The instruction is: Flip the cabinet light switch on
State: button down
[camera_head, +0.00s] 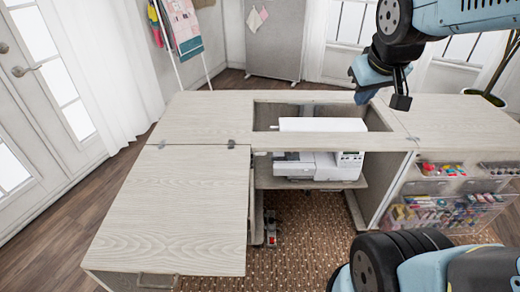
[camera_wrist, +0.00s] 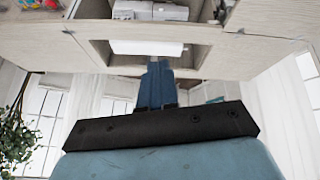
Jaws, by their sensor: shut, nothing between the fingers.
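The pale wood sewing cabinet (camera_head: 180,210) fills the middle of the head view, and it also shows at the top of the wrist view (camera_wrist: 265,55), which looks upside down. A white sewing machine (camera_head: 318,165) sits in its central opening. It shows in the wrist view too (camera_wrist: 146,47). I cannot make out a light switch in either view. My gripper (camera_head: 362,97) is above the back right part of the cabinet, near the opening. In the wrist view, its blue fingers (camera_wrist: 158,72) are together and empty, and they overlap the opening's edge in the picture.
Clear organiser bins (camera_head: 445,205) with colourful supplies hang on the cabinet's right. A pedal (camera_head: 270,235) lies on the brown rug (camera_head: 300,255). A plant (camera_wrist: 14,140) shows in the wrist view. The left tabletop is clear.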

jog(key=w+a+f+n+t+y, duration=0.1)
jog(key=w+a+f+n, duration=0.25)
jog(key=w+f, duration=0.5)
jog(key=w+a+f+n, duration=0.2)
jog(key=w+f+n, duration=0.3)
jog(key=w+f, duration=0.3)
jog(key=w+a+f+n+y, duration=0.1)
jog(key=a+f+n+y, duration=0.1)
jog(key=a+f, duration=0.3)
jog(key=w+a+f+n+g+y, duration=0.1)
jog(key=a+f+n, duration=0.4)
jog(key=f, duration=0.6)
jog(key=shift+w+a+f+g+y, duration=0.3)
jog(key=shift+a+y, duration=0.3)
jog(key=shift+y, duration=0.3)
